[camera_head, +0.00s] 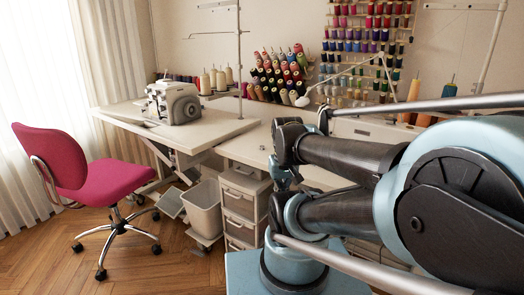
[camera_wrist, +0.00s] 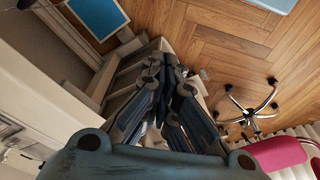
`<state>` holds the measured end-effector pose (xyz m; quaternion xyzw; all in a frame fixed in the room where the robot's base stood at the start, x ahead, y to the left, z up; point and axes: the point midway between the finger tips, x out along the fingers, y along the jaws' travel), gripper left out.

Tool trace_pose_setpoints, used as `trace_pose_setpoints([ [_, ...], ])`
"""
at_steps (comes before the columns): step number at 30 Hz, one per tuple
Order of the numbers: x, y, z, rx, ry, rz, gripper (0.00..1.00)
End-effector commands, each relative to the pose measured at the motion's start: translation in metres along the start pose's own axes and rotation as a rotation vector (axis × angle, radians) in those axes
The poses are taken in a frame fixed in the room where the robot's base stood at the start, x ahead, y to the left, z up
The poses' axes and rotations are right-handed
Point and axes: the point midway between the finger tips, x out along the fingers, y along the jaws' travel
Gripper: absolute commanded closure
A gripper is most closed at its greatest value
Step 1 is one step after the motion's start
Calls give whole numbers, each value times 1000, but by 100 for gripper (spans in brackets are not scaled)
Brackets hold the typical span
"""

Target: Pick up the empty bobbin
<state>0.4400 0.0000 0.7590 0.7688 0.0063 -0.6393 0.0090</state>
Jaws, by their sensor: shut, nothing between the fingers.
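A tiny object lies on the white table near its front edge in the head view, left of my arm; it is too small to tell whether it is the empty bobbin (camera_head: 262,147). No bobbin can be made out in the wrist view. My gripper (camera_wrist: 165,68) shows in the wrist view with its fingers together and nothing between them. It points down past the table edge toward the floor and chair side. In the head view my arm reaches over the table's front area and largely hides the gripper.
A white sewing machine (camera_head: 174,103) stands on the left table. Thread cones (camera_head: 275,75) and a wall spool rack (camera_head: 365,45) are behind. A pink chair (camera_head: 98,185), a grey bin (camera_head: 203,207) and a drawer unit (camera_head: 241,205) stand below. The table (camera_head: 235,150) left of my arm is mostly clear.

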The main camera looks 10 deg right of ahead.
Motion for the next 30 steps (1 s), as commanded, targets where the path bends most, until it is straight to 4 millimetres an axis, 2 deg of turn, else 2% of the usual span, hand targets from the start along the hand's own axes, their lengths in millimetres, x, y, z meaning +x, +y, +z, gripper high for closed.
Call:
trace_pose_setpoints([
  [10, 0, 0, 0, 0, 0, 0, 100],
  [15, -12, 0, 2, 38, 9, 0, 61],
  [16, -15, 0, -1, 58, 7, 0, 58],
  [20, -36, 2, -26, 207, -6, 0, 58],
  [30, -93, 4, -112, 734, -50, 18, 58],
])
